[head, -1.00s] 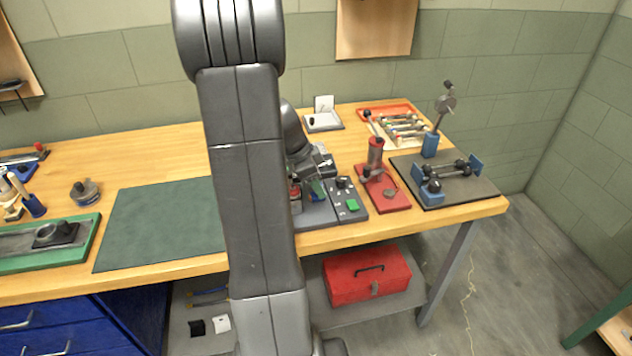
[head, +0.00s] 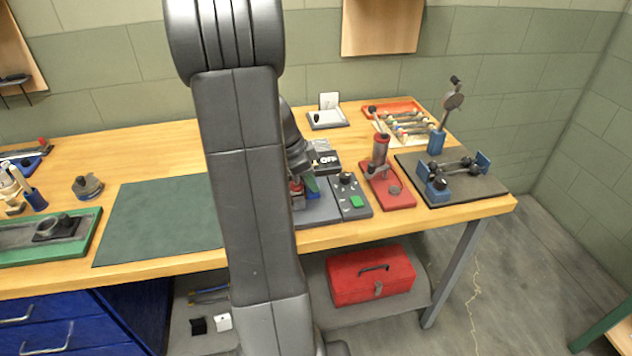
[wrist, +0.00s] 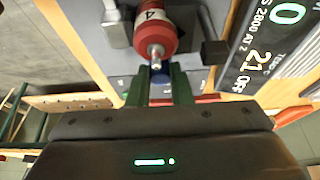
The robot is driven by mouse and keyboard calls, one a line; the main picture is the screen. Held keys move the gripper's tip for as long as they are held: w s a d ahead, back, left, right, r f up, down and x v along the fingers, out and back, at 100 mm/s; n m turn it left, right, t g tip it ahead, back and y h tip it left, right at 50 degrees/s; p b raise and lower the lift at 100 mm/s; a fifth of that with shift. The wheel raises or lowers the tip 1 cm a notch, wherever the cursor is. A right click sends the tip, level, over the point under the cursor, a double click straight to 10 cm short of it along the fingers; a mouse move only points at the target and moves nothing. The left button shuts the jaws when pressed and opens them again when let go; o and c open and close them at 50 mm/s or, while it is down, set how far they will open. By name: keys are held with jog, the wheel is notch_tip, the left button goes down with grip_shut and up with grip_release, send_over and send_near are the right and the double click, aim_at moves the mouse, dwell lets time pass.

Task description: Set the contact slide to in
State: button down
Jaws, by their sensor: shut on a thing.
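My gripper (wrist: 160,88) has two green fingers closed on a small blue piece (wrist: 160,75), which looks like the handle of the contact slide. The blue piece also shows in the head view (head: 313,195), low beside the green finger. Just beyond the fingertips in the wrist view is a red cylinder (wrist: 155,30) marked 4, with a metal tip pointing at the fingers. It sits in a grey holder on the grey base plate (head: 318,213). My arm hides the left part of this device in the head view. The slide's travel and position marks cannot be read.
A display (wrist: 270,50) reading OFF stands close to the right of the fingers in the wrist view. A control panel with a green button (head: 357,202) adjoins the base. A red stand (head: 388,188) is to the right; a green mat (head: 160,215) lies clear to the left.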

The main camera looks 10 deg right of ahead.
jog(key=shift+a, duration=0.1)
jog(key=c, duration=1.3)
grip_release()
jog(key=shift+a, duration=0.15)
jog(key=v, duration=1.3)
jog(key=shift+r, duration=0.4)
jog(key=shift+f, duration=0.15)
